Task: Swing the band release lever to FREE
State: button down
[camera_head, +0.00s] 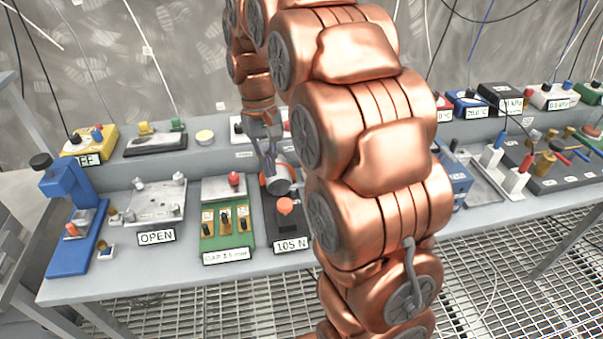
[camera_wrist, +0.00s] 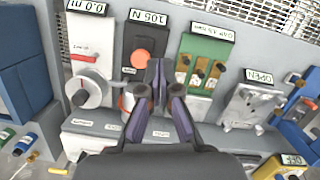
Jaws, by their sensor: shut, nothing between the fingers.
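A black unit labelled 105 N (camera_head: 289,238) stands on the bench, with an orange knob (camera_head: 285,206) on top. It also shows upper centre in the wrist view (camera_wrist: 133,44), its orange knob (camera_wrist: 140,59) just past my fingertips. I see no FREE marking, and I cannot tell which part is the band release lever; my gripper and arm hide part of this unit. My gripper (camera_wrist: 157,74) is shut and empty, its fingertips together over the unit's rear part. In the head view my gripper (camera_head: 272,163) shows small; contact cannot be told.
Left of the unit are a green GAP panel (camera_head: 227,237), a silver OPEN plate (camera_head: 155,207) and a blue press (camera_head: 66,190). A white unit with a grey dial (camera_wrist: 88,92) stands beside it. A yellow box (camera_head: 92,143) sits on the raised rear shelf. My arm hides the bench middle.

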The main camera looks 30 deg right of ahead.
jog(key=w+d+f+m+p, duration=0.1)
jog(key=w+d+f, duration=0.4)
jog(key=w+d, duration=0.4)
jog(key=w+d+f+m, duration=0.1)
jog(key=w+d+f, duration=0.4)
jog(key=w+d, duration=0.3)
jog(key=shift+w+d+f+m+y+p, duration=0.3)
jog(key=shift+w+d+f+p, duration=0.1)
jog(key=shift+d, duration=0.65)
jog(key=shift+f, duration=0.1)
